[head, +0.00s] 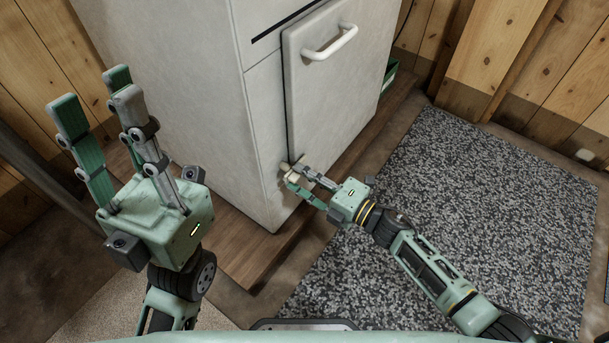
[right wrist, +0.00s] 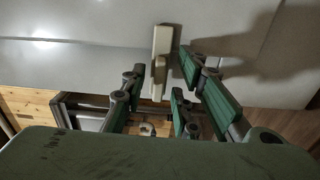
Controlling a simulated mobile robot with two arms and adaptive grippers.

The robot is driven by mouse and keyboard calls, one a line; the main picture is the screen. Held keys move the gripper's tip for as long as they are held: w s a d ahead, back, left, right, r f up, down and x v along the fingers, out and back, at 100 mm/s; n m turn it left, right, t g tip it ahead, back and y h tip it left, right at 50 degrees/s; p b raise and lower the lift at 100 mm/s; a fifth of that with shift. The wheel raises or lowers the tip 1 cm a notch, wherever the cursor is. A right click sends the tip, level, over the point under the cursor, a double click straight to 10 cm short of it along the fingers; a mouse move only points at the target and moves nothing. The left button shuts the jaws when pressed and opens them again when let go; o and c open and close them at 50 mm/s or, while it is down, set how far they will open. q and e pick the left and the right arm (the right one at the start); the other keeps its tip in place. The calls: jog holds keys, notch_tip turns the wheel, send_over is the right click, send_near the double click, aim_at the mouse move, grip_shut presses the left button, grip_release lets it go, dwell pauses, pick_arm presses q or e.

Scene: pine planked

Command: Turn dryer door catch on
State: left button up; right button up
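The white dryer (head: 190,90) has a door (head: 335,105) lying flush with its front, apart from a dark seam. The beige door catch (head: 288,171) is at the door's lower left edge. In the right wrist view the catch (right wrist: 162,45) shows a plate with a smaller lever in front. My right gripper (head: 298,178) is at the catch, fingers apart; its fingertips flank the lever with small gaps visible. Whether any finger touches it I cannot tell. My left gripper (head: 95,98) is open and empty, raised left of the dryer.
A white bar handle (head: 330,42) sticks out near the door's top. The dryer stands on a low wooden platform (head: 240,258). A green box (head: 389,74) is by its right side. A speckled grey mat (head: 470,190) covers the floor at right, clear except for my right arm over it.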

jog(key=v, duration=1.2)
dwell(0.5)
